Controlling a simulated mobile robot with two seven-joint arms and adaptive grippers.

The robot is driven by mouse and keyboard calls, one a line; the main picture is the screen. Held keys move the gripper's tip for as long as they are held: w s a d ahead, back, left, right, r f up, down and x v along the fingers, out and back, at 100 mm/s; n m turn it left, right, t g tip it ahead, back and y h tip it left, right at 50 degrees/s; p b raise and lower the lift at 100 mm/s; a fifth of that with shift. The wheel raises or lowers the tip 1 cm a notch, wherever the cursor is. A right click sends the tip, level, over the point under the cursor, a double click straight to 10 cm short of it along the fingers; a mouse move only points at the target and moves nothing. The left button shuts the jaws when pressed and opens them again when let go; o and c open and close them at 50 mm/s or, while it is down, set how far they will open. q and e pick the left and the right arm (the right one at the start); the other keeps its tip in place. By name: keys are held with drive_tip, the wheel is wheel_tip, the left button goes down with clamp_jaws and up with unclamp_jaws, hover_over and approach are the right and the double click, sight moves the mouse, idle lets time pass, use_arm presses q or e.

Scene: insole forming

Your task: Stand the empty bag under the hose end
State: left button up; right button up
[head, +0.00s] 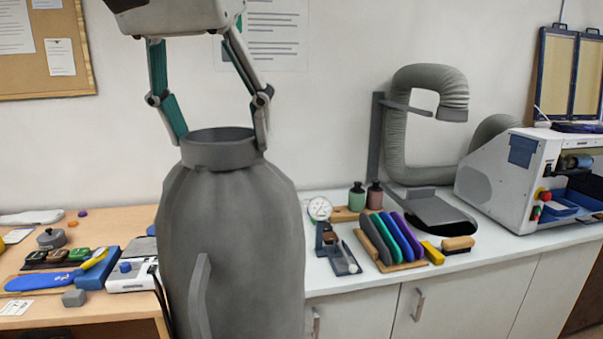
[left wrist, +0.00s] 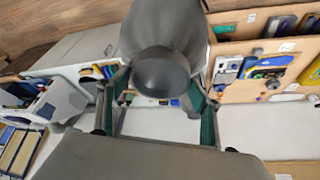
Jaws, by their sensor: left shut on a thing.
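The grey bag (head: 235,240) hangs upright in front of the benches in the head view, its round collar at the top. My left gripper (head: 223,142) comes from above and is shut on the collar, one finger on each side. In the left wrist view the bag's collar (left wrist: 160,72) lies between the fingers of my left gripper (left wrist: 160,90). The grey ribbed hose (head: 400,120) stands on the white bench to the right, its end (head: 452,115) pointing down above a dark flat base (head: 440,212). The bag's bottom is out of frame. My right gripper is not in view.
The white bench (head: 350,275) holds a grinding machine (head: 515,180) at the right, coloured insoles (head: 395,238) on a board, two small bottles (head: 365,195) and a dial gauge (head: 320,208). A wooden bench (head: 130,325) with tools is at the left.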

use_arm(q)
drive_tip(key=shift+s, duration=0.15)
drive_tip(key=shift+a+f, duration=0.1)
drive_tip(key=shift+a, duration=0.05)
drive_tip(key=shift+w+a+f, duration=0.25)
drive_tip(key=shift+w+f, duration=0.1)
drive_tip(key=shift+w, duration=0.2)
drive_tip(key=shift+w+a+f, duration=0.2)
drive_tip(key=shift+w+f, duration=0.1)
drive_tip(key=shift+w, duration=0.2)
drive_tip(key=w+a+f+n, duration=0.1)
drive_tip(key=w+a+f, duration=0.2)
drive_tip(key=a+f, duration=0.35)
drive_tip(key=w+a+f, duration=0.3)
drive_tip(key=f, duration=0.7)
drive_tip(key=w+a+f+n, duration=0.1)
drive_tip(key=w+a+f, duration=0.35)
drive_tip(key=f, duration=0.45)
drive_tip(key=s+f, duration=0.9)
drive_tip(key=f, duration=0.1)
drive_tip(key=shift+s+y, duration=0.2)
drive_tip(key=shift+y, duration=0.2)
